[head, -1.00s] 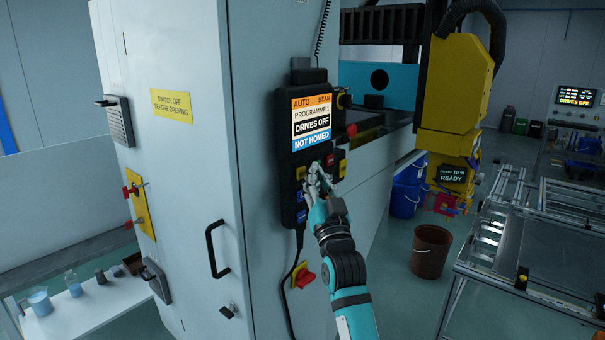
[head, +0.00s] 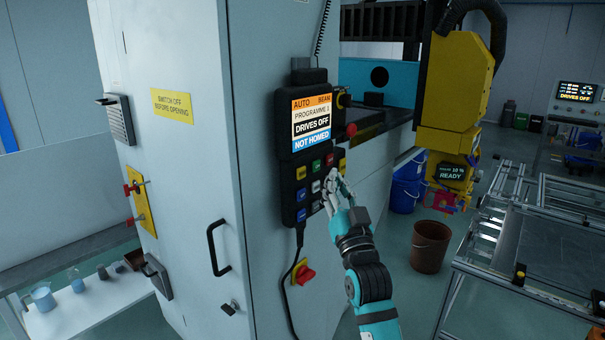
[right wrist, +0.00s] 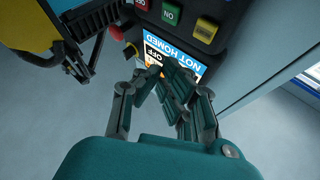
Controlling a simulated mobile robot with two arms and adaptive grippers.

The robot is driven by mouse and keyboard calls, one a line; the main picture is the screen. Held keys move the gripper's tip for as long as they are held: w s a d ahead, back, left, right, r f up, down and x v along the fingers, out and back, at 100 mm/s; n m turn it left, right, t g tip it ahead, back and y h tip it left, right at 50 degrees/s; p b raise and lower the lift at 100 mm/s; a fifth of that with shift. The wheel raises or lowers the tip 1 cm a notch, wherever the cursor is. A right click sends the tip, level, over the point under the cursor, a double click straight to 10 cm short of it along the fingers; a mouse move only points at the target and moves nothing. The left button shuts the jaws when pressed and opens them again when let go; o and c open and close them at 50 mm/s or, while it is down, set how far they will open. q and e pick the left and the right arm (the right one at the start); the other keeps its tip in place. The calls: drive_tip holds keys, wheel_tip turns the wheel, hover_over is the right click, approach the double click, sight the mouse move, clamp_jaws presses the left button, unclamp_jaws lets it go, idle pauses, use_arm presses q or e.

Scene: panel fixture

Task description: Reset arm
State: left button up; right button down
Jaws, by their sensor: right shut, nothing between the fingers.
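My right gripper (head: 338,188) is shut and empty, just right of the lower part of the black control pendant (head: 284,145). In the head view its fingers are close to the pendant's right edge; I cannot tell whether they touch it. The pendant hangs on the grey cabinet, and its screen (head: 311,124) reads AUTO, BEAM, DRIVES OFF and NOT HOMED. Yellow, green, red, blue and pale buttons sit below the screen. In the right wrist view the gripper (right wrist: 170,85) covers part of the screen, and a green button (right wrist: 171,12) shows above. My left gripper is not in view.
The grey cabinet (head: 190,200) has a black handle (head: 216,247) and a red rotary switch (head: 305,273). A yellow machine head (head: 457,90) hangs at the right. A brown bucket (head: 430,246) stands on the floor, left of a metal frame table (head: 530,285).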

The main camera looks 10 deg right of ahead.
wheel_tip(320, 180, down, 39)
drive_tip(key=s+a+n+g+y+b, duration=0.1)
drive_tip(key=a+n+g, duration=0.1)
drive_tip(key=g, duration=0.6)
drive_tip(key=s+f+n+g, duration=0.1)
drive_tip(key=s+f+g, duration=0.1)
drive_tip(key=s+f, duration=0.5)
drive_tip(key=s+f+g, duration=0.2)
drive_tip(key=f, duration=0.8)
drive_tip(key=s+d+f+n+g+b, duration=0.1)
drive_tip(key=s+f+g, duration=0.4)
drive_tip(key=s+f, duration=1.4)
drive_tip(key=s+d+f+g, duration=0.1)
drive_tip(key=s+f+g, duration=0.1)
drive_tip(key=s, duration=0.7)
drive_tip(key=s+d+f+g, duration=0.1)
drive_tip(key=s+f, duration=0.3)
drive_tip(key=s, duration=0.6)
drive_tip(key=s+d+f+n+g+h, duration=0.1)
drive_tip(key=s+f+g, duration=0.1)
drive_tip(key=s, duration=0.8)
drive_tip(key=shift+s+d+f+g+b, duration=0.25)
drive_tip(key=shift+d+f+g+b, duration=0.1)
drive_tip(key=shift+f, duration=0.25)
